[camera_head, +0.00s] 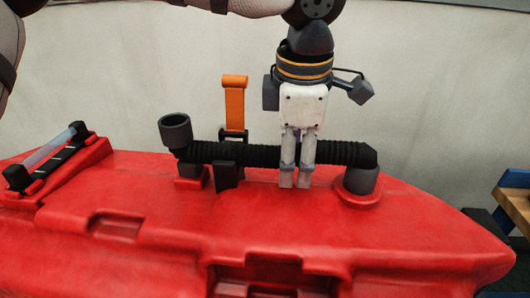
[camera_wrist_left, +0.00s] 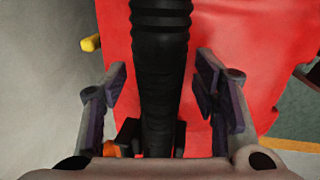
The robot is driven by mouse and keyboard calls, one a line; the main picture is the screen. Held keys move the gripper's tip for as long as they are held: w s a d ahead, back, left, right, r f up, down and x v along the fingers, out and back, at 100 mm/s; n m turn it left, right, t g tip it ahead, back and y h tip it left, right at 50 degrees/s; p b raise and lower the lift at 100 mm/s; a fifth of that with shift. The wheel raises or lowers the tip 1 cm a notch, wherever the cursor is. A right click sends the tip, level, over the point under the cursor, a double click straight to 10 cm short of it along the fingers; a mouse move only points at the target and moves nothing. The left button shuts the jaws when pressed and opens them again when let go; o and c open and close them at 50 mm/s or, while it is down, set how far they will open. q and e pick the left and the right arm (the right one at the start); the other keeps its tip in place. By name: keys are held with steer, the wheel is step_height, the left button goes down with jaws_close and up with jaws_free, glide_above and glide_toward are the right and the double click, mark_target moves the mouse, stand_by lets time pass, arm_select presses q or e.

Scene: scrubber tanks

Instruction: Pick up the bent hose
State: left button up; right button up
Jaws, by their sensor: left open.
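The bent hose (camera_head: 250,154) is a black ribbed tube lying across the top of the red tank (camera_head: 130,225). Its left end turns up into an open dark cup, and its right end bends down into a grey collar on the tank. My left gripper (camera_head: 296,182) points down at the hose right of its middle, with its fingers in front of the hose in the head view. In the left wrist view the hose (camera_wrist_left: 160,70) runs between the two open fingers (camera_wrist_left: 165,100), with a gap on each side. My right gripper is not in view.
An orange strap or latch (camera_head: 235,100) stands up behind the hose, with a black clip (camera_head: 226,175) near it. A clear tube in a black holder (camera_head: 50,155) is at the far left. A wooden-topped blue bench (camera_head: 515,205) stands at the right edge.

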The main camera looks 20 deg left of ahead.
arm_select(q)
jaws_close()
